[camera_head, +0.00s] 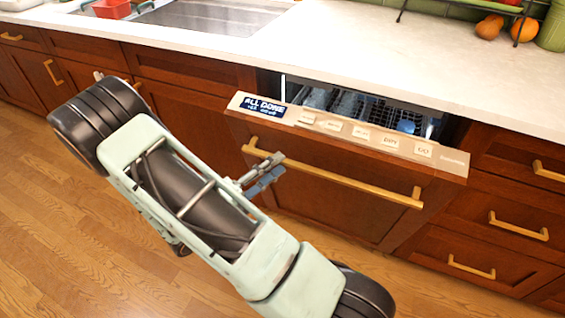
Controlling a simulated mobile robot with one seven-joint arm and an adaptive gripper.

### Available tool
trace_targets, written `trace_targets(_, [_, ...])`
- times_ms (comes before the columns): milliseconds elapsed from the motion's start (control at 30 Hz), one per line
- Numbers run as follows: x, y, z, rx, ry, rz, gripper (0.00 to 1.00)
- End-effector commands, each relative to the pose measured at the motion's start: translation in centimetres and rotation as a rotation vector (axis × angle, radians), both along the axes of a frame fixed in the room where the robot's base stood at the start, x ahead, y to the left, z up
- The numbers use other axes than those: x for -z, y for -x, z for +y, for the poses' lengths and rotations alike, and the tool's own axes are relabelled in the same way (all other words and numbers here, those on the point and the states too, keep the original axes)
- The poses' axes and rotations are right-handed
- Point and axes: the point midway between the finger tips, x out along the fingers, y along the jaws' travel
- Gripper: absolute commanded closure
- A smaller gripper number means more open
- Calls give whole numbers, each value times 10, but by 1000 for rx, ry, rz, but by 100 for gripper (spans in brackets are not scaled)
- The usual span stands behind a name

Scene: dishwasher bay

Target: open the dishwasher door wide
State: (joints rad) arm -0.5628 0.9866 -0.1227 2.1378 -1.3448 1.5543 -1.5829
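The dishwasher door (310,195) is a reddish-brown wood panel, tilted partly open at the top. Its top edge carries a control strip (345,131) with a dark display reading "ALL DONE" and several buttons. A long brass handle (340,178) runs across the front of the door. Through the gap above the door, a rack (350,104) with dishes shows inside. My gripper (264,174) is at the left end of the handle, its fingers close to the bar. I cannot tell whether the fingers touch or enclose it. My arm hides part of the door's lower left.
A light countertop (400,50) runs above the dishwasher, with a sink (210,15) at the left. Drawers (500,222) with brass handles stand right of the door, cabinets (185,100) left. Wooden floor (60,230) is open at the left. Fruit (488,27) sits at the back right.

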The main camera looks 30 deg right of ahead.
Motion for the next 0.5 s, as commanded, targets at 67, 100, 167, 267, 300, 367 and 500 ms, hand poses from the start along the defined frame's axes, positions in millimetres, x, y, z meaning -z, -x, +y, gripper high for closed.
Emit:
trace_targets(67, [0, -3, -12, 2, 0, -1, 71])
trace_targets(100, [0, -4, -17, 2, 0, 0, 71])
trace_targets(167, [-1, -6, -22, 2, 0, 0, 71])
trace_targets(267, [-2, -7, -27, 0, -1, -1, 71])
trace_targets(300, [-2, -8, -28, -1, -1, -1, 71])
trace_targets(367, [-2, -8, -29, -1, -1, -1, 71])
trace_targets(500, [-2, -8, -29, -1, -1, -1, 71])
